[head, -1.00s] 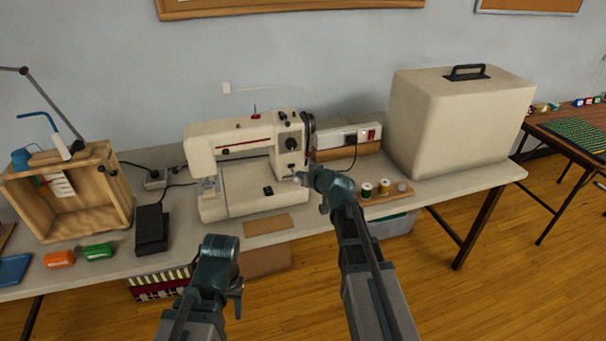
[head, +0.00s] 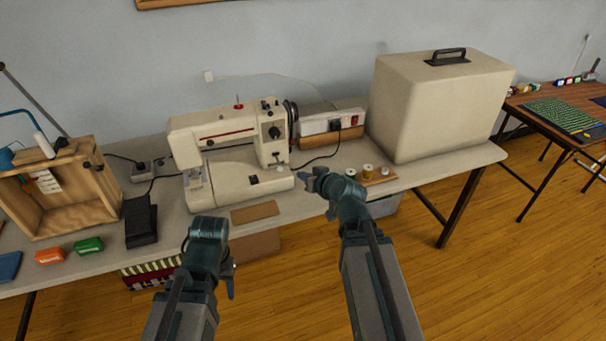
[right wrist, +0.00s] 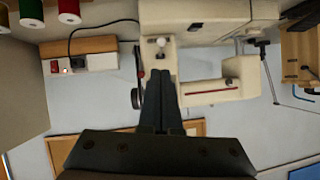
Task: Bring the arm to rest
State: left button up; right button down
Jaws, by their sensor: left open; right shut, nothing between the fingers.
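My right gripper (head: 310,180) is shut and empty, in front of the lower right end of the cream sewing machine (head: 225,150). In the right wrist view its closed fingers (right wrist: 161,100) point at the machine (right wrist: 200,40), which appears upside down; no contact can be made out. My left gripper (head: 230,282) is open, low in front of the table's front edge and partly hidden behind its own wrist. I see nothing held in it.
Thread spools on a wooden board (head: 380,178) sit close to the right of my right gripper. A cream case (head: 435,110), black pedal (head: 141,222) and wooden box (head: 65,205) stand on the table (head: 470,158).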

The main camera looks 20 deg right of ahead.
jog(key=s+a+f+n+g+p, duration=0.1)
jog(key=s+a+f+g, duration=0.15)
jog(key=a, duration=0.25)
jog(key=s+a+f+n+g+y+p, duration=0.1)
jog(key=s+a+f+g, duration=0.15)
jog(key=a, duration=0.25)
jog(key=s+a+f+n+g+p, duration=0.1)
jog(key=s+a+g, duration=0.1)
jog(key=s+a, duration=0.2)
jog(key=s+a+f+n+g+h+p, duration=0.1)
jog(key=s+g+h, duration=0.3)
jog(key=s, duration=0.8)
jog(key=shift+a+f+g+h, duration=0.3)
jog(key=shift+a+g+h, duration=0.1)
jog(key=shift+a+g, duration=0.45)
